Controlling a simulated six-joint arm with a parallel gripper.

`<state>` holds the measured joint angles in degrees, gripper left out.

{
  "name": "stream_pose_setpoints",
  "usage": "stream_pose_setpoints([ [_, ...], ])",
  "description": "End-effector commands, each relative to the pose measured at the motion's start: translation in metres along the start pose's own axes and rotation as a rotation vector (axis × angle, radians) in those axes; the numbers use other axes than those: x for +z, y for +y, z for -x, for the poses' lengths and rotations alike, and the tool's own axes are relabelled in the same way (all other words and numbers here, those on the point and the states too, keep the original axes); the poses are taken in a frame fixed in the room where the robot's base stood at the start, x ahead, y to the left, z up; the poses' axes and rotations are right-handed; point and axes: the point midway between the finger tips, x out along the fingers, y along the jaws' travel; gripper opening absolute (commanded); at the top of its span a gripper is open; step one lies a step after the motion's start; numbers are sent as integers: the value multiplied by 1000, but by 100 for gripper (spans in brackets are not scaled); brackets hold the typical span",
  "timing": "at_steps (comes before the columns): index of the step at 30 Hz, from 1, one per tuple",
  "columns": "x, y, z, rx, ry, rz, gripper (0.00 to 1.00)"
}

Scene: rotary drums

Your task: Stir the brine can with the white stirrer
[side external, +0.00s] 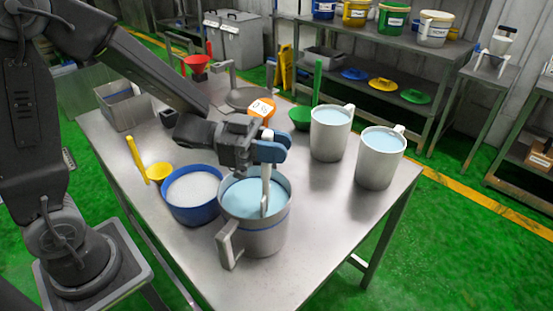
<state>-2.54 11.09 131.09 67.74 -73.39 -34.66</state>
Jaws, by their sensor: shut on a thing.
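My gripper (269,148), with blue fingers, is shut on the upper end of the white stirrer (266,188). The stirrer stands nearly upright, its lower part inside a grey metal can (262,239) at the table's front. This can holds pale blue liquid, has a blue band and a handle pointing toward the camera. The stirrer's lower end is hidden in the liquid. No label that would name the brine can is readable. Two more light grey cans of blue liquid, a left one (329,138) and a right one (377,164), stand upright to the right.
A blue tub of white grains (192,214) stands close left of the stirred can. A yellow scoop (158,171) lies beyond it. The table's right front (330,210) is clear.

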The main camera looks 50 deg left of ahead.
Motion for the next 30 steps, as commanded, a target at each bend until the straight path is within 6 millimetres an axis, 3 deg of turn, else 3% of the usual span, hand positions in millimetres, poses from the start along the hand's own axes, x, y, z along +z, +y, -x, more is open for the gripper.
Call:
stream_pose_setpoints([
  [24, -94, 0, 0, 0, 2, -4, 0],
  [30, -106, 0, 0, 0, 1, 0, 0],
])
